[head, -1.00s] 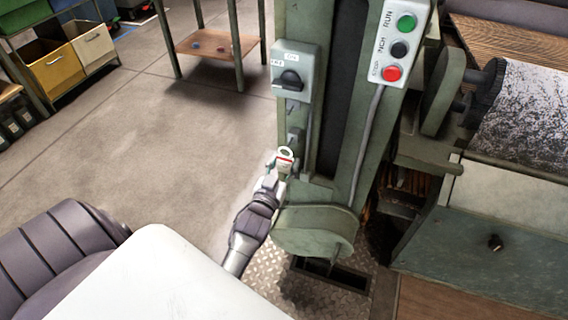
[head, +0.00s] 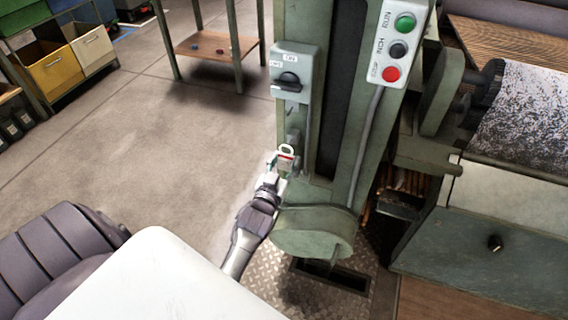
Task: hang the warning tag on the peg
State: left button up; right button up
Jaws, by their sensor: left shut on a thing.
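The warning tag (head: 285,157) is small and white with a red band and a loop at its top. My left gripper (head: 276,165) is shut on it and holds it upright against the lower left side of the green machine column (head: 310,200). A small grey bracket (head: 293,136) on the column is just above the tag's loop. I cannot make out the peg clearly or tell whether the loop is around it. My right gripper is not in view.
A switch box with a black knob (head: 289,80) is above the tag. A RUN/INCH/STOP button panel (head: 398,45) is at the upper right. A fabric roll (head: 525,110) lies at the right. Open floor (head: 150,140) is left of the column.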

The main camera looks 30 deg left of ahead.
pick_arm(q)
jog(key=shift+w+a, duration=0.1)
jog(key=shift+w, duration=0.3)
jog(key=shift+w+a, duration=0.1)
jog(key=shift+w, duration=0.5)
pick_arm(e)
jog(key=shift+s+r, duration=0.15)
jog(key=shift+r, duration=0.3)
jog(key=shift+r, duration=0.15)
pick_arm(q)
jog(key=shift+w+f, duration=0.1)
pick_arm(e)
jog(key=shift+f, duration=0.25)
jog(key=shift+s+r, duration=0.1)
